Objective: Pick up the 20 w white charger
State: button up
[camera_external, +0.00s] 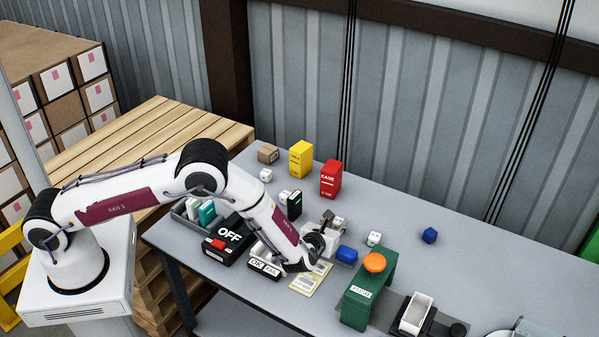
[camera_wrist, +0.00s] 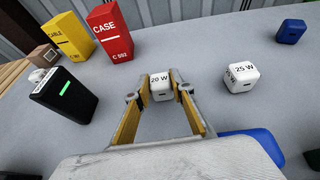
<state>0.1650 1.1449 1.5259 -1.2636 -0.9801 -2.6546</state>
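The white 20 W charger (camera_wrist: 162,88) is a small rounded cube in the middle of the wrist view, its label facing me. My gripper (camera_wrist: 163,82) is open, with its yellow-padded fingers on either side of the charger near the fingertips. I cannot tell whether the pads touch it. In the external view my gripper (camera_external: 329,220) is low over the grey table, and the charger (camera_external: 340,222) shows partly beside it. A similar white 25 W charger (camera_wrist: 241,77) stands apart to the right.
A black box (camera_wrist: 64,96) stands to the left, with a red CASE box (camera_wrist: 110,34) and a yellow CABLE box (camera_wrist: 68,36) behind. A blue block (camera_external: 347,254) is close to my gripper. A blue cube (camera_external: 430,235) and a green stand with an orange button (camera_external: 375,262) are further right.

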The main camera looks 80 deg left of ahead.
aim_at(336, 223)
jog(key=shift+c, duration=1.2)
jog(key=shift+r, duration=0.15)
notch_tip(336, 223, up, 10)
dwell(0.4)
